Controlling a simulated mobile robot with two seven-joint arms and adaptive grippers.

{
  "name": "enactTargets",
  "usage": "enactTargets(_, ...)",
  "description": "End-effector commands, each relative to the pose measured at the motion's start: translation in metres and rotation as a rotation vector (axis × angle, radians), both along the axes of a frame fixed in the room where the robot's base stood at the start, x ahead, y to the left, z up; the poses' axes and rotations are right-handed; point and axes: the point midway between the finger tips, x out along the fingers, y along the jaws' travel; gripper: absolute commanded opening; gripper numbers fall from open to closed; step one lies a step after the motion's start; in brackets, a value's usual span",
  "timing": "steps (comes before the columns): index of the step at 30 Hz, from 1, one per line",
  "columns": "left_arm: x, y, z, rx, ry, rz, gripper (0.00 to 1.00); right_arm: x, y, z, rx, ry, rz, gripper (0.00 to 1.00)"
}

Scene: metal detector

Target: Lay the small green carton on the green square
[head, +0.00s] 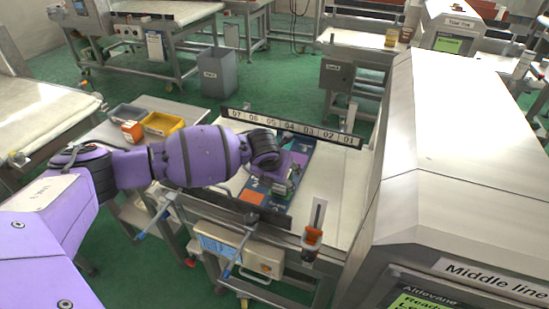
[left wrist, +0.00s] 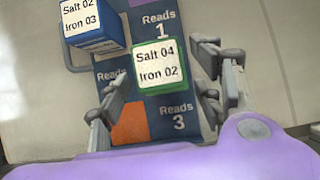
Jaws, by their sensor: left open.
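The small green carton (left wrist: 158,66) shows from above in the left wrist view, with a white top reading "Salt 04 Iron 02" and green edges. It is over the middle of the blue mat (left wrist: 190,98). The green square is not visible there; the carton covers that part of the mat, so I cannot tell what lies under it. My left gripper (left wrist: 164,88) is open, with one finger on each side of the carton and gaps showing. In the head view my left gripper (head: 284,183) is low over the mat. My right gripper is not in view.
A blue carton (left wrist: 92,22) reading "Salt 02 Iron 03" stands at upper left in the wrist view. An orange square (head: 251,196) lies on the mat. A numbered rail (head: 290,127) runs behind it. The large Middle line machine (head: 455,170) stands at right. A yellow tray (head: 163,123) is at left.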

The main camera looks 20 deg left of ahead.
Motion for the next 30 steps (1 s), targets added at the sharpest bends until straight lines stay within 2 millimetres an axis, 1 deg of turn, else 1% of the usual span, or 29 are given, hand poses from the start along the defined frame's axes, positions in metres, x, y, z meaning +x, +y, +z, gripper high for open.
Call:
enactTargets(1,-0.004,0.000,0.016,0.000,-0.009,-0.002,0.60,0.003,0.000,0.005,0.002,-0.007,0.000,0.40)
enactTargets(3,-0.012,0.001,0.030,0.000,-0.008,-0.002,0.60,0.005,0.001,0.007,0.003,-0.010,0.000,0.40)
enactTargets(9,-0.030,0.001,0.058,0.000,-0.005,-0.001,0.60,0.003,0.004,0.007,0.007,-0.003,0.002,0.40)
enactTargets(12,-0.036,0.001,0.066,-0.001,-0.003,0.000,0.60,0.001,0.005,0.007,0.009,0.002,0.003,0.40)
enactTargets(17,-0.040,0.001,0.070,-0.001,-0.001,0.000,0.60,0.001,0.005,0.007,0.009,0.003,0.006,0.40)
enactTargets(30,-0.041,0.000,0.067,-0.008,0.001,0.004,0.60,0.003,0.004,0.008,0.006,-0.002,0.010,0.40)
